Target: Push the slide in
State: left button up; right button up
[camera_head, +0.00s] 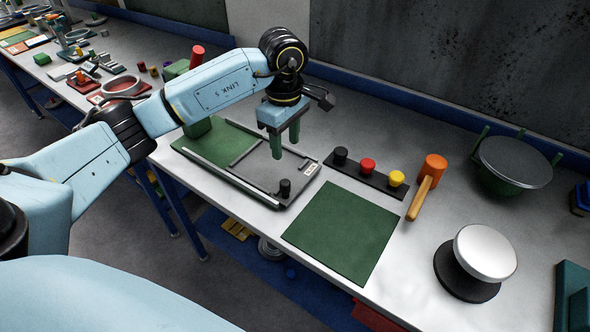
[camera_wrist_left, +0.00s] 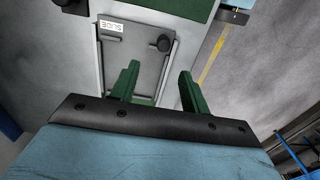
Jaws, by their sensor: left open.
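The slide is a grey plate (camera_head: 258,172) with a black knob (camera_head: 285,188) and a white label (camera_head: 309,168) near its right end. It sits between metal rails on a green base (camera_head: 212,140), with part of the base bare to its left. My left gripper (camera_head: 286,149) is open, its green fingers pointing down over the slide, behind the knob. In the left wrist view, the fingers (camera_wrist_left: 160,78) are apart and empty; the slide plate (camera_wrist_left: 128,62), knob (camera_wrist_left: 164,43) and SLIDE label (camera_wrist_left: 110,26) show beyond them. My right gripper is not in view.
A black strip with black, red and yellow buttons (camera_head: 368,171) lies right of the slide, with an orange mallet (camera_head: 428,186) beside it. A flat green mat (camera_head: 341,232) lies in front. A white-topped round piece (camera_head: 486,252) and a lidded green pot (camera_head: 514,163) stand farther right.

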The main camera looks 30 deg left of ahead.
pick_arm(q)
send_over(285, 182)
notch_tip(285, 182, down, 6)
jog(key=shift+s+f+p, duration=0.1)
jog(key=shift+s+p, duration=0.05)
jog(key=shift+p, duration=0.2)
notch_tip(285, 182, down, 6)
jog(key=shift+r, duration=0.25)
jog(key=shift+w+f, duration=0.2)
jog(key=shift+f, duration=0.4)
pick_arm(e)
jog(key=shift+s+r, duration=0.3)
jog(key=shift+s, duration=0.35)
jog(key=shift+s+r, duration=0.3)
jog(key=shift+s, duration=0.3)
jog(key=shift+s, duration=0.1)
pick_arm(q)
jog(key=shift+c, duration=0.8)
grip_shut()
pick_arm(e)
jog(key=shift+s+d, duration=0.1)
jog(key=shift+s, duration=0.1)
